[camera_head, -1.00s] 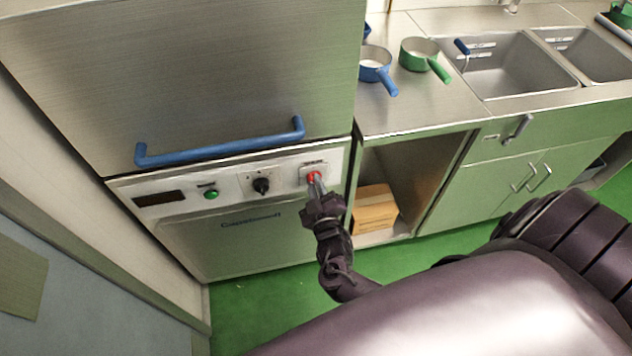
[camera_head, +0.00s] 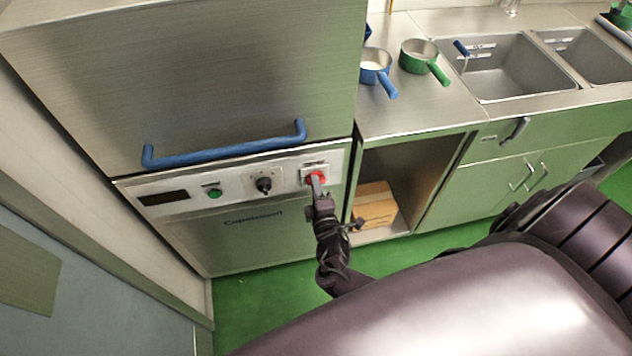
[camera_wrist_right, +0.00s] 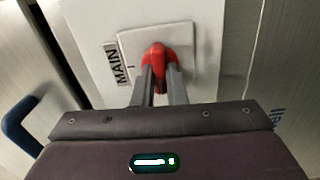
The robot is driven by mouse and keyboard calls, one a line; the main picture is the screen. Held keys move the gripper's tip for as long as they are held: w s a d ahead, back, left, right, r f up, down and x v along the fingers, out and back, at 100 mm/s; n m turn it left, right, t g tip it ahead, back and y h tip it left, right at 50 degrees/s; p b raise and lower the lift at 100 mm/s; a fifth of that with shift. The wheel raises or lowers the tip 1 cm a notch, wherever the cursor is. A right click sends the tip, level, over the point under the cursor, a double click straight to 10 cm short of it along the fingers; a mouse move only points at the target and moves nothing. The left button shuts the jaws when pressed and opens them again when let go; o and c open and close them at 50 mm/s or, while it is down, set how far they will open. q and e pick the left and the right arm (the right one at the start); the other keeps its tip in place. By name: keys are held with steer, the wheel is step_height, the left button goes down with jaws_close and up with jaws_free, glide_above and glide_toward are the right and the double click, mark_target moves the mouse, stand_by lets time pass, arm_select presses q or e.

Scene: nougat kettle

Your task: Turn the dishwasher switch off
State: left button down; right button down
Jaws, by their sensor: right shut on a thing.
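The dishwasher (camera_head: 250,232) stands at the left, with a control panel across its front. Its red main switch (camera_head: 317,177) sits at the right end of the panel. In the right wrist view the red switch (camera_wrist_right: 157,58) is on a pale square plate beside a "MAIN" label. My right gripper (camera_head: 318,186) reaches up to it from below. Its two fingers (camera_wrist_right: 161,84) are shut on the red knob, one on each side. The fingers partly cover the knob in the head view. My left gripper is not in view.
On the panel are a black dial (camera_head: 264,185), a green button (camera_head: 215,193) and a dark display (camera_head: 163,198). A blue handle (camera_head: 225,152) juts out above. A cardboard box (camera_head: 374,208) sits in the open cabinet at right. Pans (camera_head: 376,68) stand on the counter.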

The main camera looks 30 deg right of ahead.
steer(key=shift+n, duration=0.4)
steer(key=c, duration=1.5)
jaws_free()
steer(key=shift+o, duration=0.2)
steer(key=v, duration=0.7)
steer(key=shift+s, duration=0.35)
steer(key=shift+a, duration=0.1)
